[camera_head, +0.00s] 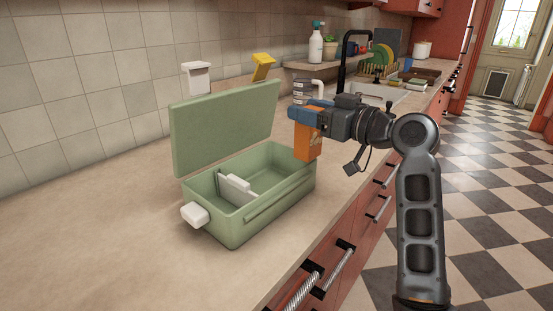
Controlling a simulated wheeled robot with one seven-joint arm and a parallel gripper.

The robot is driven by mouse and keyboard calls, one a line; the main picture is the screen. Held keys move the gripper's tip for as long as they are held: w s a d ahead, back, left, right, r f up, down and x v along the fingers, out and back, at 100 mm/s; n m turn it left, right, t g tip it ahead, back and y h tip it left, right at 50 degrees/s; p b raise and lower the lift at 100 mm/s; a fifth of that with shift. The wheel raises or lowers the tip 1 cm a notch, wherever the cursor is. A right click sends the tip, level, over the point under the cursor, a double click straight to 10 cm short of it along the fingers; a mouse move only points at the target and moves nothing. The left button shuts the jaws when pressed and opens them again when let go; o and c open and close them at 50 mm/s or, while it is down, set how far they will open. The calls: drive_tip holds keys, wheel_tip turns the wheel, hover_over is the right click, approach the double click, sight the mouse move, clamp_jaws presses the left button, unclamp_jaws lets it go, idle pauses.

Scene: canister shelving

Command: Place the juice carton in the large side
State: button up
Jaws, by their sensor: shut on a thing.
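The juice carton (308,142) is an orange box. My gripper (305,118) is shut on its top and holds it upright, in the picture at the right far end of the green box. Whether the carton is above the box or beside it, I cannot tell for sure. The green box (272,205) stands open on the counter with its lid (225,125) raised at the back. A white divider (235,188) inside splits it into two compartments. Their floors are partly hidden by the front wall.
The counter (110,230) is clear left of the box. A white container (196,78) and a yellow object (262,66) show behind the lid. A sink (375,93), black tap and spray bottle (315,45) are farther back. Red drawers with handles lie below the counter edge.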

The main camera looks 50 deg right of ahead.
drive_tip(key=w+a+f, duration=0.5)
drive_tip(key=w+f, duration=0.1)
drive_tip(key=f, duration=0.3)
drive_tip(key=shift+w+p, duration=0.35)
drive_tip(key=shift+p, duration=0.05)
drive_tip(key=shift+a, duration=0.1)
drive_tip(key=shift+f, duration=0.2)
drive_tip(key=o, duration=1.6)
drive_tip(key=shift+c, duration=0.2)
drive_tip(key=s+b, duration=0.2)
drive_tip(key=s, duration=1)
drive_tip(key=shift+a+r+b, duration=0.15)
drive_tip(key=shift+b, duration=0.2)
